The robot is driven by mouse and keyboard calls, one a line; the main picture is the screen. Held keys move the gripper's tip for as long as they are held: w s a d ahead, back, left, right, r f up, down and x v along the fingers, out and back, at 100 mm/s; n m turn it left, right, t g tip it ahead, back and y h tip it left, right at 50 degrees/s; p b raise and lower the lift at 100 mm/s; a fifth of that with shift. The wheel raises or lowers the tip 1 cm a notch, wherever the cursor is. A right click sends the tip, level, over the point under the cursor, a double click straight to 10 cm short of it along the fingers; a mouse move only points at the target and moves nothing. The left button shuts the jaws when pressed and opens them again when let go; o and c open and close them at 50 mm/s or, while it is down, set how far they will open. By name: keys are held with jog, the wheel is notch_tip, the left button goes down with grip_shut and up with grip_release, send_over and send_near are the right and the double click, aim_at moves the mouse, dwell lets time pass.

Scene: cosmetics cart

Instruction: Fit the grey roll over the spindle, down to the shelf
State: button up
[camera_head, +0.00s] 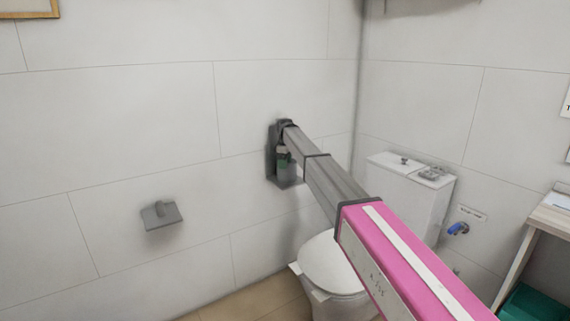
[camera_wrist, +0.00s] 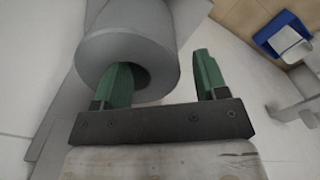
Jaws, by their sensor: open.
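The grey roll (camera_wrist: 150,35) fills the upper left of the wrist view, its open core facing me. My gripper (camera_wrist: 162,60) is open, with two green fingers. The left finger overlaps the core opening and seems to reach into it. The right finger stands outside the roll, with a visible gap to it. In the head view my gripper (camera_head: 283,158) is at a dark grey wall holder (camera_head: 271,150) with a small shelf (camera_head: 287,184) at its foot. I cannot make out the roll there for certain. The spindle is not visible in either view.
A white toilet (camera_head: 335,262) stands right of the holder, below my arm. Another grey wall fixture (camera_head: 160,215) is on the left wall. A blue valve (camera_head: 458,229) and a table edge (camera_head: 550,215) are at the right.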

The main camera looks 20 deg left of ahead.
notch_tip(320, 180, up, 11)
dwell(0.5)
jog(key=shift+f, duration=0.15)
jog(key=s+d+f+m, duration=0.35)
jog(key=d+f, duration=0.35)
jog(key=d, duration=0.3)
jog(key=s+d+f+m, duration=0.2)
jog(key=s+d+f, duration=0.4)
jog(key=d, duration=0.5)
jog(key=s+d+f+m, duration=0.3)
jog(key=d+f, duration=0.6)
jog(key=d, duration=0.1)
jog(key=s+d+f+m, duration=0.3)
jog(key=s+d+f, duration=0.1)
jog(key=s+d, duration=0.4)
jog(key=s+d+f+m, duration=0.3)
jog(key=s+d+f, duration=0.1)
jog(key=s+d, duration=0.4)
jog(key=s+d+f+m, duration=0.3)
jog(key=s+d+f, duration=0.1)
jog(key=s+d, duration=0.4)
jog(key=shift+s, duration=1.2)
